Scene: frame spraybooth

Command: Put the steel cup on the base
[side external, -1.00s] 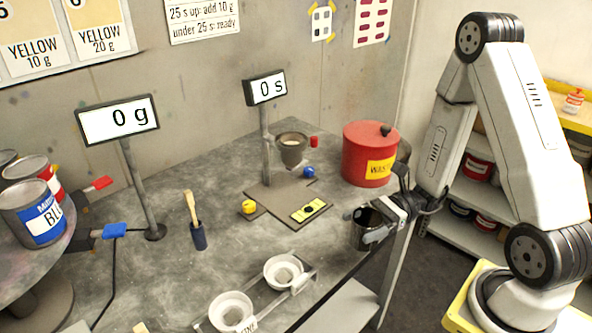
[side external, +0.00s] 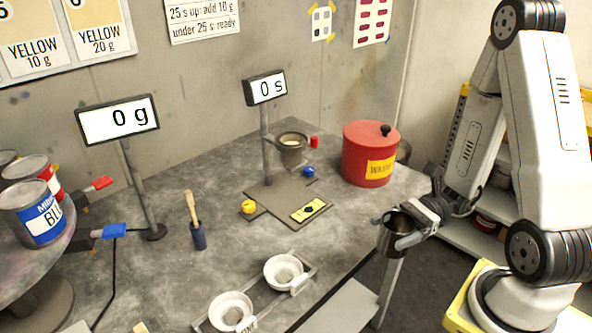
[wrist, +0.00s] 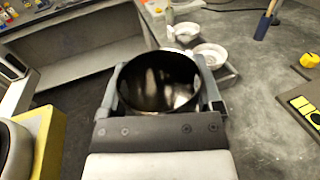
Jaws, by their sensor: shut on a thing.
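My gripper (side external: 393,231) is shut on the steel cup (side external: 388,245), with its fingers on either side of the wall. The cup is upright and held in the air past the right edge of the table. In the wrist view the cup (wrist: 160,85) shows its open mouth and dark, shiny inside, and it looks empty. A flat brown-grey plate (side external: 274,201), which seems to be the base, lies on the table below the timer stand. The plate has a yellow label and lies well to the left of my gripper.
A red waste bin (side external: 369,155) stands at the table's back right. A small grey cup (side external: 292,153) sits by the timer post (side external: 266,145). White bowls (side external: 284,270) sit in a front rack. A brush in a blue holder (side external: 198,235) stands left. The table between rack and plate is clear.

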